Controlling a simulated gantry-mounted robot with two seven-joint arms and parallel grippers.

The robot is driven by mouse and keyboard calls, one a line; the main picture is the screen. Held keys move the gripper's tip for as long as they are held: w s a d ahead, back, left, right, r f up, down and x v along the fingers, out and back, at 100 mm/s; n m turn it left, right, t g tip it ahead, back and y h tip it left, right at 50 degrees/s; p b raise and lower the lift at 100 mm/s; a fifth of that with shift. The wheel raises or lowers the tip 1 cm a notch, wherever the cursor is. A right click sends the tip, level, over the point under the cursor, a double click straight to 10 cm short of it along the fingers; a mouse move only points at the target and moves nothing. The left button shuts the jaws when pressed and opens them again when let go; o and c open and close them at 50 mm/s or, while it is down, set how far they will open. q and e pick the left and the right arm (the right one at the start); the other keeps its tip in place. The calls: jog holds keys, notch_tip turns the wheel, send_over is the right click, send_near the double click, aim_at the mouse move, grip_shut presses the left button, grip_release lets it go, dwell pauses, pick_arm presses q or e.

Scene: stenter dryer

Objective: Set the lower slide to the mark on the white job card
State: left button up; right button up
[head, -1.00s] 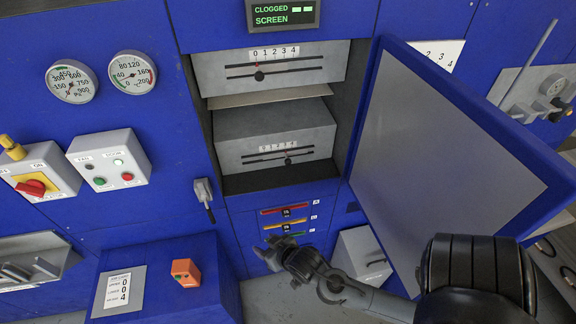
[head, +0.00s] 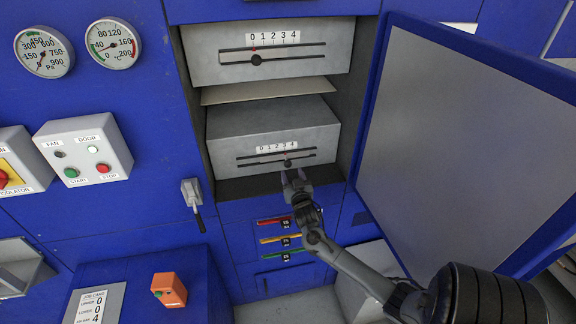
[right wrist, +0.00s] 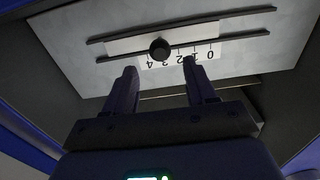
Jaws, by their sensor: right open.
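The lower slide's black knob (head: 287,163) sits on a slotted rail on the lower grey box (head: 240,130), near the 3 of its 0-to-4 scale. In the right wrist view the knob (right wrist: 160,49) and scale appear upside down. My right gripper (head: 297,175) is open and empty, just below and in front of the knob. In the wrist view its two fingers (right wrist: 160,72) stand either side of the knob's line, apart from it. The white job card (head: 92,306) at lower left shows 0, 0 and 4; its small labels are hard to read. My left gripper is not in view.
The upper slide (head: 256,60) has its knob near 0. The open blue door (head: 450,140) stands right of the recess. A lever (head: 194,198) and coloured sliders (head: 280,240) are below. An orange box (head: 169,290) stands by the card.

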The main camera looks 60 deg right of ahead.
aim_at(289, 165)
jog(key=x, duration=0.7)
jog(key=shift+w+d, duration=0.1)
grip_shut()
dwell(0.3)
